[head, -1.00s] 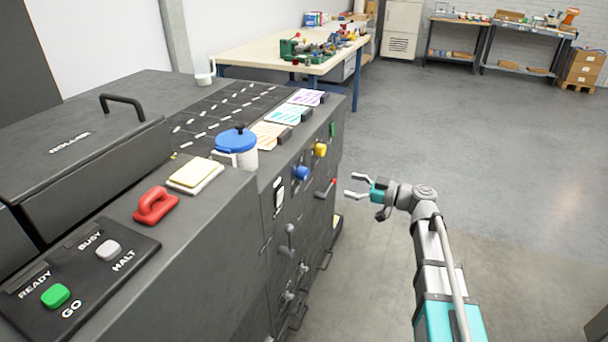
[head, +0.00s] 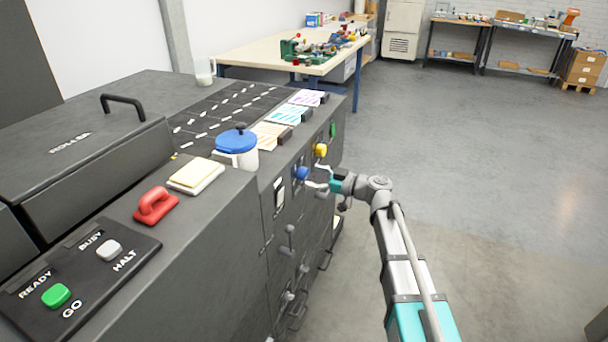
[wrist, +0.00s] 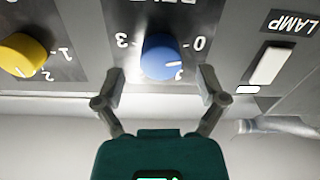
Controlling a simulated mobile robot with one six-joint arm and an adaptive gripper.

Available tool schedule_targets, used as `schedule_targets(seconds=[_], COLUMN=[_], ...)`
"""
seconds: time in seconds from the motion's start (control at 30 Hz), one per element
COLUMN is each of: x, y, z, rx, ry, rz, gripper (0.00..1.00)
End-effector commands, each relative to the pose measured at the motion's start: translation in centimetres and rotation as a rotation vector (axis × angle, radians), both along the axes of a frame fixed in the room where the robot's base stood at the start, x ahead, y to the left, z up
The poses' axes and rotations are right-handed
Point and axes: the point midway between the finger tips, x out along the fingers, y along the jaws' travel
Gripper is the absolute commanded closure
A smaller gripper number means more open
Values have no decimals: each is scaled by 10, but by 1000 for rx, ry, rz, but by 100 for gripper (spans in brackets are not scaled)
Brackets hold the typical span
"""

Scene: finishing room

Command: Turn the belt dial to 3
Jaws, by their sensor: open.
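The blue dial (head: 301,173) is on the side panel of the dark machine (head: 215,250). In the wrist view, which is upside down, the blue dial (wrist: 160,58) has a 3 to its left and a 0 to its right. Its white pointer mark points right and slightly down, close to a partly hidden numeral. The label above it is cut off by the frame edge and looks like BELT. My gripper (head: 318,178) is open at the dial. In the wrist view my gripper's fingers (wrist: 160,84) stand to either side of the dial's lower part, with gaps visible.
A yellow dial (wrist: 22,56) sits beside the blue one, and a white LAMP switch (wrist: 268,66) on the other side. Levers (head: 289,238) stick out lower on the panel. A blue-lidded jug (head: 237,146) stands on top. The floor to the right is clear.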

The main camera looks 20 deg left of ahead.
Motion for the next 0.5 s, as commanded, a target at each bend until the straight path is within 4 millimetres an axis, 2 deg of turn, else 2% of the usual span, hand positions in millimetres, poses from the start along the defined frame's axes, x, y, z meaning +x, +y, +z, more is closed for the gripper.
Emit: schedule_targets(seconds=[0.2,0.5], x=[2,2], y=[18,22], z=[0,0], rx=[0,0], ry=[0,0], rz=[0,-1], gripper=[9,9])
